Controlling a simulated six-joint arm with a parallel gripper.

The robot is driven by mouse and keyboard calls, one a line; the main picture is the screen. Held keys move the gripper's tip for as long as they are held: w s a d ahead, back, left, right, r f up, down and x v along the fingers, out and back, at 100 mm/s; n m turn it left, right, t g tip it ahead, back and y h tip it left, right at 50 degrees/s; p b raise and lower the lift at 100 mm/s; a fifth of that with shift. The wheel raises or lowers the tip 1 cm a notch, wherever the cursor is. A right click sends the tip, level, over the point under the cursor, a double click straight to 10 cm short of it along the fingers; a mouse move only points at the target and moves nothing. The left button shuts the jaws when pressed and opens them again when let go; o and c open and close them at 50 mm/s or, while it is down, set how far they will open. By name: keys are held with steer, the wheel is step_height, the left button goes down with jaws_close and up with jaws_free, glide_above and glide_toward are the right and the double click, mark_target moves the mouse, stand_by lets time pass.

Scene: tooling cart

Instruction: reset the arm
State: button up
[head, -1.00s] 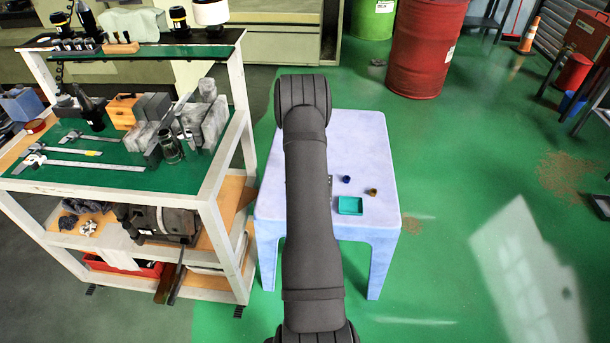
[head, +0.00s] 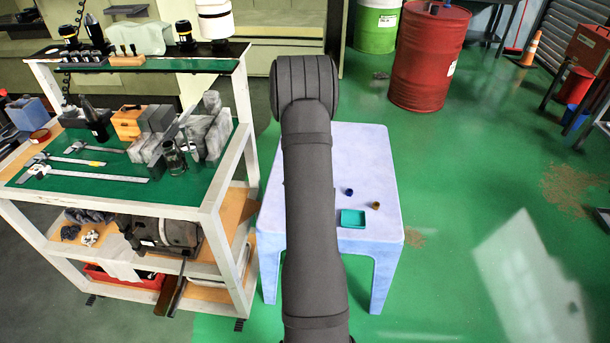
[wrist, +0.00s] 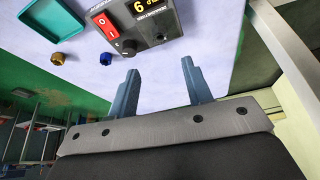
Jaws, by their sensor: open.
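My gripper (wrist: 160,88) shows in the wrist view, with its two blue-grey fingers well apart and nothing between them. In the head view my arm hides it. The pale table (head: 375,160) stands under and behind my arm. On it lie a teal tray (head: 352,218), a dark blue piece (head: 349,191) and a brown-gold piece (head: 376,205). The wrist view also shows the tray (wrist: 47,17), the gold piece (wrist: 58,58) and the blue piece (wrist: 106,58), all apart from the fingers.
A dark control box (wrist: 140,25) with a red switch and a yellow display sits beyond my fingers. The tooling cart (head: 215,205) with calipers and metal blocks stands left of the table. A red drum (head: 428,60) stands behind. Green floor to the right is open.

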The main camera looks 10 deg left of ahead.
steer(key=shift+f, duration=0.15)
steer(key=x, duration=1.2)
steer(key=shift+w, duration=0.1)
steer(key=shift+r, duration=0.25)
